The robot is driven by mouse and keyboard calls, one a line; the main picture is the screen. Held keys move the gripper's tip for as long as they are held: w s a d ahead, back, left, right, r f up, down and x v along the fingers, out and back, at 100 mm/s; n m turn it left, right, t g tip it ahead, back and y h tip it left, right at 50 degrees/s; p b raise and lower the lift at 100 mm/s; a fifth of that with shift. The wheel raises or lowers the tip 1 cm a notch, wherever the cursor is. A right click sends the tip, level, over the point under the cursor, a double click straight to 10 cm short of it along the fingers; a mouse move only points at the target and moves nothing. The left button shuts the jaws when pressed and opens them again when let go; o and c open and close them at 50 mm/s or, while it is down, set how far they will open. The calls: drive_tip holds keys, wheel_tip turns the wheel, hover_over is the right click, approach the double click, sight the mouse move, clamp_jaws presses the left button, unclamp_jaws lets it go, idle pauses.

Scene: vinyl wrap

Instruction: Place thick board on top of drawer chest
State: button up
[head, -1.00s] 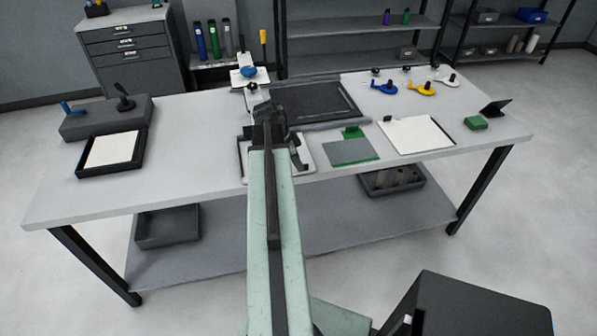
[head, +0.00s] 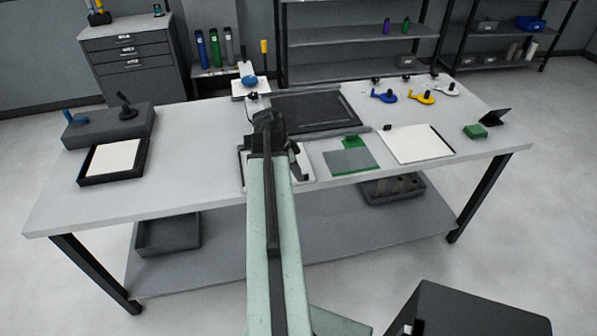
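The grey drawer chest (head: 138,62) stands on the floor behind the table's left end; several small items stand on its top. I cannot tell for certain which flat piece is the thick board. A pale flat piece (head: 304,167) with a dark edge lies at the table's front middle, partly hidden by my arm. Another white board (head: 416,144) lies to its right, and a white sheet (head: 112,156) lies in a black tray at the left. My gripper (head: 282,160) is over the pale flat piece, mostly hidden by my own arm; its opening and any contact are not clear.
The grey worktable (head: 200,170) spans the view, with a lower shelf holding bins. A dark mat (head: 310,107), a grey-and-green plate (head: 352,160) and a dark box (head: 108,126) lie on it. Floor is clear at the left. A bottle rack (head: 218,70) stands right of the chest.

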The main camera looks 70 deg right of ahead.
drive_tip(key=p+v, duration=0.9)
drive_tip(key=v, duration=0.2)
